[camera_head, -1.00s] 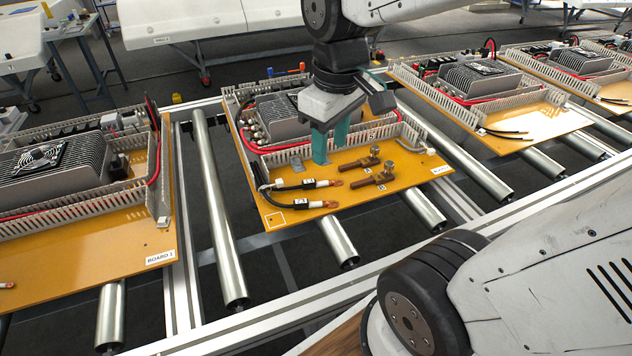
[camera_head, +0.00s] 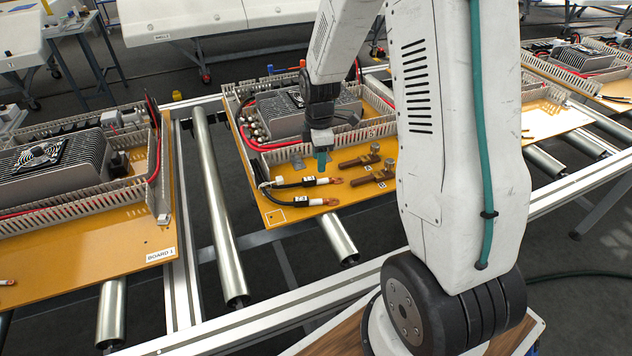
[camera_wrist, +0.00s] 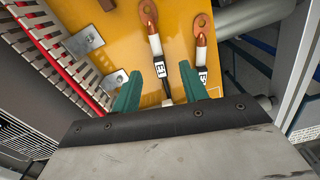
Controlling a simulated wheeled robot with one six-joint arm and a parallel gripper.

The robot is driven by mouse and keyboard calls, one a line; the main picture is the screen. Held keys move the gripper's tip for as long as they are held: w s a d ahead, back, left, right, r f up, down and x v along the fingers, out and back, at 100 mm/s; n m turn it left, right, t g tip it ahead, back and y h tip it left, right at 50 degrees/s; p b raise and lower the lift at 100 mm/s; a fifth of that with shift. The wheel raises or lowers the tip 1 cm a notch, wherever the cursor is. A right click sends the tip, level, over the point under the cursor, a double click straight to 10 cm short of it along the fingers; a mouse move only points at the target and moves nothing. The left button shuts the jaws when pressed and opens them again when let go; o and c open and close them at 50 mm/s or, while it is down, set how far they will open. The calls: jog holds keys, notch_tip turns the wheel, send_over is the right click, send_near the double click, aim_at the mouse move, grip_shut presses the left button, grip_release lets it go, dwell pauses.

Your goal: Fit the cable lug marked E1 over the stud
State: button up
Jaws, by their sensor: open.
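The cable lug marked E1 is a copper ring lug (camera_wrist: 148,14) with a white sleeve and a white E1 tag (camera_wrist: 160,69) on a black cable. In the head view it is the upper of two lugs (camera_head: 334,181) at the front of the yellow board. My gripper (camera_wrist: 160,84) is open and empty, its teal fingers one on each side of the E1 cable in the wrist view. In the head view my gripper (camera_head: 321,160) is just above the upper cable. Two brown bars with bolt-like studs (camera_head: 375,149) stand to the right; their markings are unreadable.
A second lug (camera_wrist: 201,22) lies close beside E1, its tag partly hidden by my right finger. Metal brackets (camera_wrist: 85,41) and a slotted wiring duct (camera_wrist: 42,45) with red cables lie to the left. A finned heatsink box (camera_head: 285,115) stands behind.

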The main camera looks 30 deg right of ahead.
aim_at(323, 180)
jog(key=f, duration=0.7)
jog(key=shift+w+a, duration=0.2)
jog(key=shift+w, duration=0.2)
grip_shut()
